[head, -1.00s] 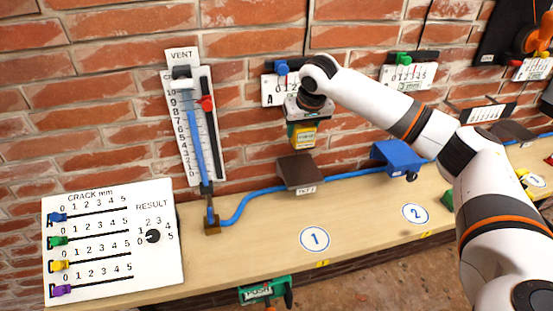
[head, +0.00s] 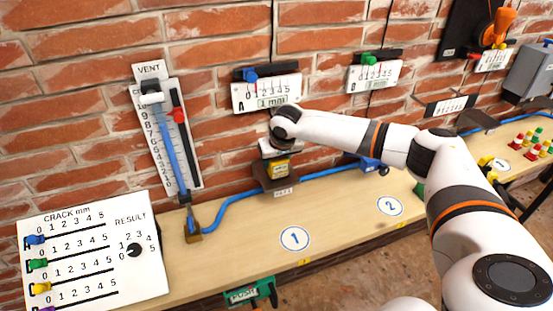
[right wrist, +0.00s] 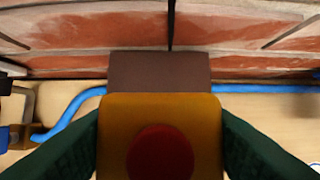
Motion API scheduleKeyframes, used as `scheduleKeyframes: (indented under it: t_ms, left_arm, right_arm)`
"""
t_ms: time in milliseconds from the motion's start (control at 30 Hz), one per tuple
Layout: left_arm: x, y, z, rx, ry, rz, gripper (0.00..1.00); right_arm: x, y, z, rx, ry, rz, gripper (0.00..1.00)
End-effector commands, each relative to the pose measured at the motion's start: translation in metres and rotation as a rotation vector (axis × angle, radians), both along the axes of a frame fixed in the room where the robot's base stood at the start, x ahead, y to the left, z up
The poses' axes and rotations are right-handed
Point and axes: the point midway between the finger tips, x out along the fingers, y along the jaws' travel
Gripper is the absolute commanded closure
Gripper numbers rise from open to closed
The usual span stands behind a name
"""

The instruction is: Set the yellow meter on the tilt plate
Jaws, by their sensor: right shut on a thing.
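My right gripper (head: 277,157) is shut on the yellow meter (head: 279,170), which hangs below its jaws near the wall. In the right wrist view the meter (right wrist: 115,120) shows a yellow body with a red round spot, between two dark green fingers. The brown tilt plate (head: 262,180) juts out at the wall edge of the bench. In the head view the meter overlaps it. In the right wrist view the brown plate (right wrist: 158,68) shows just beyond the meter. I cannot tell whether meter and plate touch. My left gripper is not in view.
A blue hose (head: 225,212) runs along the bench (head: 335,215) at the wall. A crack gauge card (head: 265,95) is on the wall above. The vent gauge (head: 168,130) and result board (head: 90,250) are at left. The bench around the white disc 1 (head: 294,239) is clear.

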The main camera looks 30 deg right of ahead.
Motion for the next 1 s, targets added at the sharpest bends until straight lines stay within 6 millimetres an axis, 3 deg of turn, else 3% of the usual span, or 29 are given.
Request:
scheduleKeyframes:
  t_ms: [100, 133, 267, 667, 1000]
  left_arm:
    - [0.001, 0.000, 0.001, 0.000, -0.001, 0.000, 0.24]
    - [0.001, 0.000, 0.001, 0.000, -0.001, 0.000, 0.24]
    - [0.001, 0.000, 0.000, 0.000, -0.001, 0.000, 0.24]
    - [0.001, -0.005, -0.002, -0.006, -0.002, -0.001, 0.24]
    - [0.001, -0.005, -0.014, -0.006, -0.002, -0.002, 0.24]
  right_arm:
    - [0.000, 0.000, -0.001, 0.001, -0.001, 0.000, 0.82]
    - [0.000, 0.000, -0.003, 0.000, 0.000, 0.000, 0.48]
    - [0.000, 0.000, -0.002, 0.000, 0.000, 0.000, 0.27]
    - [-0.002, 0.001, 0.006, 0.000, -0.002, 0.001, 0.27]
    - [-0.027, 0.006, 0.069, 0.000, -0.004, 0.000, 0.27]
